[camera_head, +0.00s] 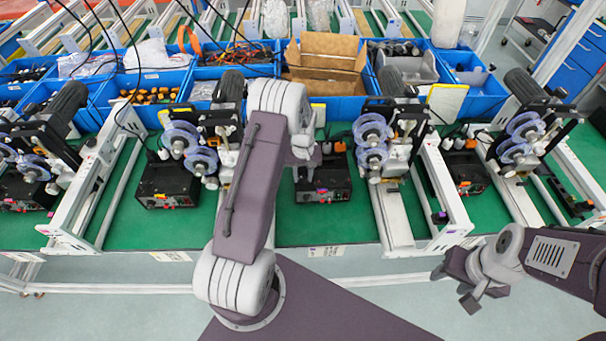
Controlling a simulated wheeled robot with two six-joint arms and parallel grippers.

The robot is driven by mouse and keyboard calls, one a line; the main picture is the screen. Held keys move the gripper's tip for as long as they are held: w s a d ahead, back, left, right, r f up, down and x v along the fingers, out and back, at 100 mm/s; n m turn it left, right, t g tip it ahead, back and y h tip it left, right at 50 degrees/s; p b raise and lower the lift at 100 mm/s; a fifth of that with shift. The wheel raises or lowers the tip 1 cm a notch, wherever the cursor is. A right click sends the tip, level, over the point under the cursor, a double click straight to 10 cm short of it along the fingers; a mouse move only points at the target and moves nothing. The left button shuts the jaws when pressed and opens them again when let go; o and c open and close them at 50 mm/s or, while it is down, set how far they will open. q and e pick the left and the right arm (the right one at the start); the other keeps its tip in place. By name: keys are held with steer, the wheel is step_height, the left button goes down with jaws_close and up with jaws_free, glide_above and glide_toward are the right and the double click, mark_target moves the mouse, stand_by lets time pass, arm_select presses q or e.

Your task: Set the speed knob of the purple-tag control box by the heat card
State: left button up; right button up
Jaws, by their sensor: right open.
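Several black control boxes stand on the green bench: one at centre (323,183), one to its left (168,183), one to its right (466,170) and one at the far left (24,191). Their front panels carry small coloured marks; I cannot tell for sure which is the purple tag. The knobs are too small to read. I cannot identify the heat card; small labels (326,251) are on the bench's front edge. My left gripper (305,157) is above the back of the centre box, its fingers mostly hidden. My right gripper (468,287) is open and empty, in front of the bench.
Winding machines with clear discs (371,140) stand between the boxes, on white rails (440,195). Blue bins (160,80) with parts and an open cardboard box (325,60) line the back.

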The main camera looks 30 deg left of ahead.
arm_select(q)
jaws_close()
steer(key=shift+m, duration=0.4)
steer(key=m+b, duration=0.1)
steer(key=m, duration=0.3)
steer(key=shift+m, duration=0.4)
steer(key=m+b, duration=0.1)
steer(key=m, duration=0.5)
steer(key=shift+m, duration=0.3)
steer(key=shift+r, duration=0.1)
jaws_free()
